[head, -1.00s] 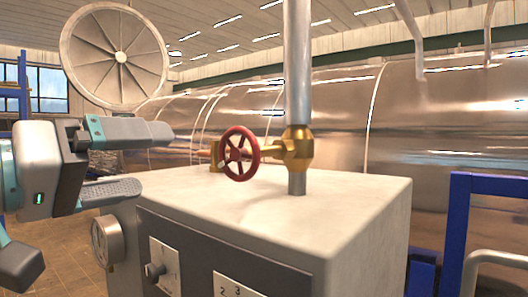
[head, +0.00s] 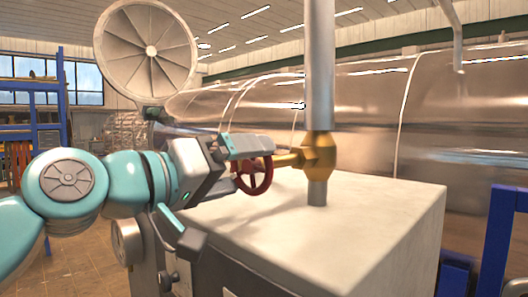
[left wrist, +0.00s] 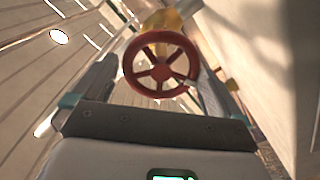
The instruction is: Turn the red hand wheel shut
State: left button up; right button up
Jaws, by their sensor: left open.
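The red hand wheel (head: 261,175) sits on a brass valve (head: 319,155) on a vertical steel pipe above a pale cabinet. My left gripper (head: 255,163) has come in from the left and covers the wheel's left part in the head view. In the left wrist view the wheel (left wrist: 160,66) faces the camera, with its spokes clear. The open fingers (left wrist: 158,85) stand one on each side of its rim. I cannot tell whether either finger touches the rim. My right gripper is not in view.
The pale cabinet (head: 330,235) lies under the valve, its top otherwise bare. The steel pipe (head: 318,60) rises from it. A gauge (head: 126,242) is on its left side. Blue rails (head: 497,240) stand at the right. A large metal vessel (head: 370,110) fills the background.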

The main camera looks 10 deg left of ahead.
aim_at(247, 166)
pick_arm(q)
jog(key=p+x, duration=0.1)
jog(key=x, duration=0.2)
jog(key=shift+w+r, duration=0.1)
jog(key=shift+w, duration=0.15)
jog(key=shift+w+d, duration=0.15)
jog(key=shift+w, duration=0.05)
jog(key=shift+w+d, duration=0.4)
jog(key=shift+w, duration=0.2)
jog(key=shift+s+a, duration=0.15)
jog(key=shift+s, duration=0.05)
jog(key=c, duration=0.6)
